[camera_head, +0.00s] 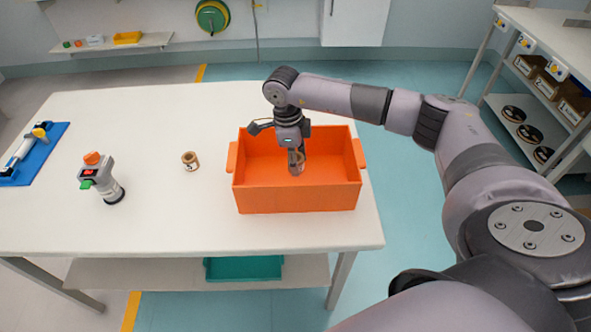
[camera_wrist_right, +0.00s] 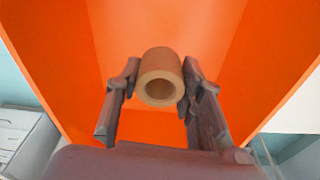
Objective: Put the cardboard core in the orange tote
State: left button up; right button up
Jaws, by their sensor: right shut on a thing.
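The orange tote (camera_head: 297,196) stands on the white table near its right end. My right gripper (camera_head: 297,160) points down inside the tote's opening. It is shut on the cardboard core (camera_wrist_right: 160,78), a short brown tube with a hollow end, held between the two fingers in the right wrist view. The tote's orange walls (camera_wrist_right: 75,75) surround the core in that view. Whether the core touches the tote's floor I cannot tell. In the head view the core is mostly hidden by the fingers. My left gripper is not in view.
A small brown roll (camera_head: 190,161) stands on the table left of the tote. Further left are a grey device with orange top (camera_head: 100,178) and a blue tray (camera_head: 35,152). A teal bin (camera_head: 243,267) is on the lower shelf. The front middle of the table is clear.

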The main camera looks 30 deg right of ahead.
aim_at(297, 182)
jog(key=shift+f, duration=0.6)
notch_tip(297, 182, down, 3)
jog(key=shift+f+p, duration=0.15)
jog(key=shift+p, duration=0.15)
jog(key=shift+f, duration=0.4)
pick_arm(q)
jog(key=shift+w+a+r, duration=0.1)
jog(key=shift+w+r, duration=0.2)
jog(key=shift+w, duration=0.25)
pick_arm(e)
jog(key=o, duration=0.4)
jog(key=shift+f, duration=0.15)
jog(key=o, duration=0.5)
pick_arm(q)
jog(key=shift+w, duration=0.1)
